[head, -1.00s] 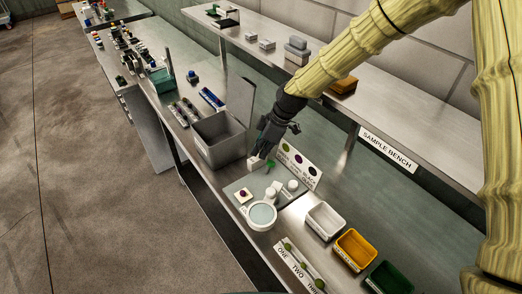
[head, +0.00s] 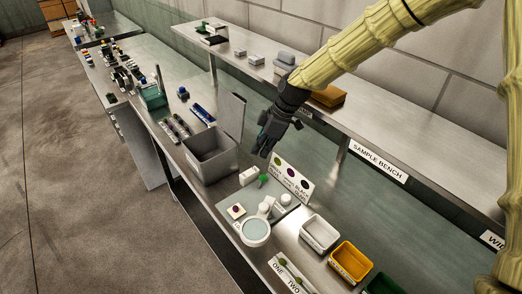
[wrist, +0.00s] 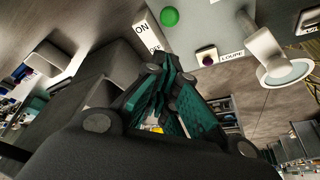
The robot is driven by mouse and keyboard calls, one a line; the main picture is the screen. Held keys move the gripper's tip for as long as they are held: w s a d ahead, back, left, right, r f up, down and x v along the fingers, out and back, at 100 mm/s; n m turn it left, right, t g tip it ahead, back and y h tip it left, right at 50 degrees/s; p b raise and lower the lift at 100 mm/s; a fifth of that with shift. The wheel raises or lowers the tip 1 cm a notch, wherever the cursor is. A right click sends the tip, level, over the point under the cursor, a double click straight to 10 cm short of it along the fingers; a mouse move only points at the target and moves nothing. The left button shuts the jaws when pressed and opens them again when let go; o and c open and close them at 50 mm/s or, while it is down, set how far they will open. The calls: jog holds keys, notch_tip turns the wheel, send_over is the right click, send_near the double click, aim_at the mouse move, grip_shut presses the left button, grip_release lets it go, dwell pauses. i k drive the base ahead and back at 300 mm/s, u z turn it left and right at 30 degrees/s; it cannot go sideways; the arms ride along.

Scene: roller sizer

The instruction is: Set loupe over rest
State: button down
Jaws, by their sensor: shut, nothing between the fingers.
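The loupe (head: 255,232) is a white ring with a pale glass, joined to a white post, on the near end of a grey board (head: 286,212). It also shows at the right of the wrist view (wrist: 285,72). The rest, a small pale block (head: 236,211) with a dark purple piece on it, sits beside the loupe ring; the ring is not over it. The wrist view shows the purple piece (wrist: 207,56) near a label, partly readable. My gripper (head: 263,147) is shut and empty, raised above the bench beyond the board, apart from the loupe.
A white switch block (head: 249,175) and a green knob (head: 263,179) stand by a colour card (head: 292,179). A grey open bin (head: 210,160) is left of them. White (head: 319,233) and yellow (head: 350,261) trays are at the right. A shelf (head: 330,105) runs behind.

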aim_at(256, 228)
jog(key=k, duration=1.5)
